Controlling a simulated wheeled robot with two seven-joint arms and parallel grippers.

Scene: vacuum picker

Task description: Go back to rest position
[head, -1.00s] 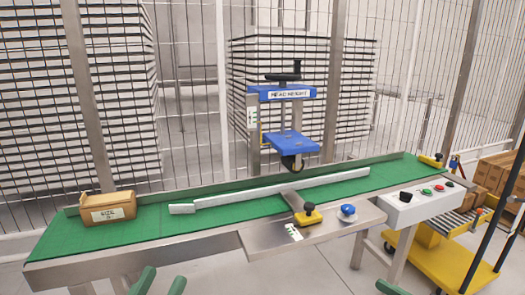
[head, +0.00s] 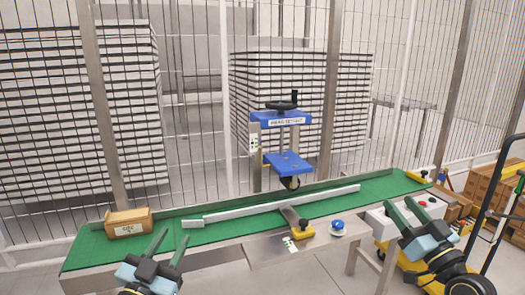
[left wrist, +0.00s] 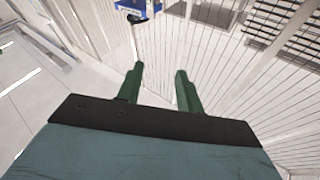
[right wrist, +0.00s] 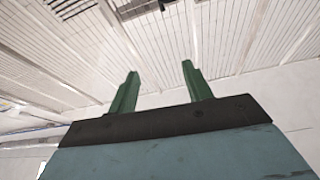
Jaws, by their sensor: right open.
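My left gripper (head: 174,234) is raised at the front left of the conveyor, fingers pointing up and away. Its two green fingers stand apart with nothing between them, as the left wrist view shows (left wrist: 160,70). My right gripper (head: 399,203) is raised at the front right, in front of the control box. Its green fingers are apart and empty, also in the right wrist view (right wrist: 160,68). Neither gripper appears to hold or touch anything.
A green conveyor (head: 240,228) crosses the view with a cardboard box (head: 128,222) at its left. A blue head unit (head: 288,163) stands behind it. A control box (head: 380,222), yellow cart (head: 395,258) and wire fence (head: 200,120) are around it.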

